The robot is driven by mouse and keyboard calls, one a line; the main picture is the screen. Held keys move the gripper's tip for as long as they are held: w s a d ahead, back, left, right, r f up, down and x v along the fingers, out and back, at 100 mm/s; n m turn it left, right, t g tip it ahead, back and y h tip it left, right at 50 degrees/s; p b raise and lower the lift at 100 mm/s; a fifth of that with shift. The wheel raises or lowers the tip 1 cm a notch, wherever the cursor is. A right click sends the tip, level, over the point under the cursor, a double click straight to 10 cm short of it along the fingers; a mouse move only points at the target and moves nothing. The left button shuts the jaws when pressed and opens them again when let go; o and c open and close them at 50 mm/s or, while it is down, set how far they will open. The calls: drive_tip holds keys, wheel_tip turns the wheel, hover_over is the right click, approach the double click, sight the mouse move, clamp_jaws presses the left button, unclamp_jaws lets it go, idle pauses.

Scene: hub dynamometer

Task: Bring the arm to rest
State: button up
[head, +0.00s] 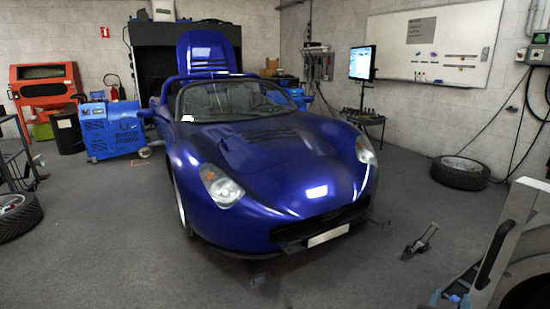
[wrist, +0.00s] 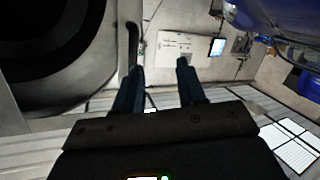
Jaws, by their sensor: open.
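My gripper (wrist: 160,64) shows in the wrist view. Its two dark fingers stand apart with nothing between them, so it is open and empty. A grey panel or machine with a dark handle and a dark round opening (wrist: 50,35) is close to the left of the fingers. It also seems to show as the grey piece (head: 512,240) at the right edge of the head view. I cannot clearly make out my gripper in the head view.
A blue sports car (head: 265,165) with its rear lid raised fills the middle. A loose wheel (head: 460,173) lies at right, and a small dark trolley-like object (head: 420,243) stands on the floor. A blue machine (head: 112,132) stands at left.

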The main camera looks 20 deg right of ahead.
drive_tip(key=s+a+f+n+t+y+p, duration=0.1)
drive_tip(key=s+a+f+n+t+y, duration=0.2)
drive_tip(key=s+a+y, duration=0.4)
drive_tip(key=s+a+f+n+t+y+p, duration=0.1)
drive_tip(key=s+a+n+t+y, duration=0.2)
drive_tip(key=a+n, duration=0.5)
drive_tip(key=s+a+r+m+t+y+p, duration=0.1)
drive_tip(key=s+a+r+y, duration=0.3)
drive_tip(key=s+a+r, duration=0.7)
drive_tip(key=s+r+t+p, duration=0.1)
drive_tip(key=s, duration=0.1)
drive_tip(key=shift+s+m+y, duration=0.3)
drive_tip(key=shift+s, duration=0.05)
